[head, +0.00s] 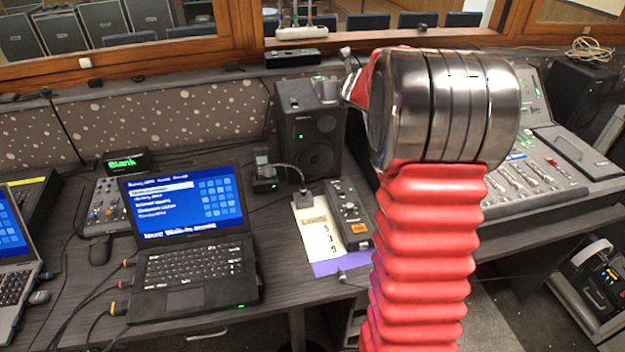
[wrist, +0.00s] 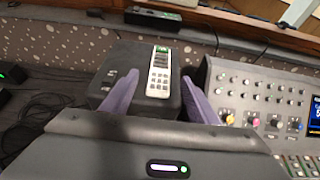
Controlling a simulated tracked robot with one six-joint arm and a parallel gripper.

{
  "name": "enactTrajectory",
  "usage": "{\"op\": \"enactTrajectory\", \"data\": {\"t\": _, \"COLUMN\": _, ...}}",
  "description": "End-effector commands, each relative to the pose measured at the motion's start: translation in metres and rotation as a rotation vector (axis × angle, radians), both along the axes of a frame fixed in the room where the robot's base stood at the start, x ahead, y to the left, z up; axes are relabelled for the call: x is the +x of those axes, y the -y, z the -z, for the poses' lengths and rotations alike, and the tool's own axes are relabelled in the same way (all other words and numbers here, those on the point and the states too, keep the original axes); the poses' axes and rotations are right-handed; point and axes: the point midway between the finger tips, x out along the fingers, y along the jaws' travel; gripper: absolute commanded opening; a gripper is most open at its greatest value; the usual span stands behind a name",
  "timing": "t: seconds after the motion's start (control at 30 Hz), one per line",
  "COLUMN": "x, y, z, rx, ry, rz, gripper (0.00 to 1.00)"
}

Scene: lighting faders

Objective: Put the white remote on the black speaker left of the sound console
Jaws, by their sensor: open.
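The black speaker (head: 318,145) stands on the desk left of the sound console (head: 530,175). Its top (wrist: 122,62) fills the middle of the wrist view. The white remote (wrist: 160,72), with dark buttons, appears to lie on the speaker's top. My gripper (wrist: 160,78) is open, with one purple finger on each side of the remote and visible gaps between. In the head view my arm covers part of the console, and I cannot make out the remote clearly over the speaker.
A laptop (head: 190,270) sits on the desk at left. A small black box (head: 350,215) and a white paper sheet (head: 318,240) lie in front of the speaker. A black device (head: 292,58) rests on the ledge behind. Cables run over the desk.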

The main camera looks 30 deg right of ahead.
Motion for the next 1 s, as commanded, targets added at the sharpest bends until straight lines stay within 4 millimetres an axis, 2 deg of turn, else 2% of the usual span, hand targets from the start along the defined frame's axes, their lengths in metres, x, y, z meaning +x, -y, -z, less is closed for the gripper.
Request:
{"op": "enactTrajectory", "data": {"t": 0.17, "x": -0.003, "y": -0.027, "z": -0.015, "rx": -0.088, "ry": -0.012, "rz": -0.087, "gripper": 0.54}}
{"op": "enactTrajectory", "data": {"t": 0.27, "x": -0.009, "y": -0.058, "z": -0.029, "rx": -0.196, "ry": -0.026, "rz": -0.189, "gripper": 0.54}}
{"op": "enactTrajectory", "data": {"t": 0.47, "x": -0.034, "y": -0.134, "z": -0.052, "rx": -0.467, "ry": -0.061, "rz": -0.444, "gripper": 0.54}}
{"op": "enactTrajectory", "data": {"t": 0.7, "x": -0.08, "y": -0.217, "z": -0.065, "rx": -0.797, "ry": -0.092, "rz": -0.749, "gripper": 0.54}}
{"op": "enactTrajectory", "data": {"t": 0.87, "x": -0.118, "y": -0.264, "z": -0.064, "rx": -1.017, "ry": -0.109, "rz": -0.947, "gripper": 0.54}}
{"op": "enactTrajectory", "data": {"t": 1.0, "x": -0.157, "y": -0.297, "z": -0.058, "rx": -1.209, "ry": -0.122, "rz": -1.117, "gripper": 0.54}}
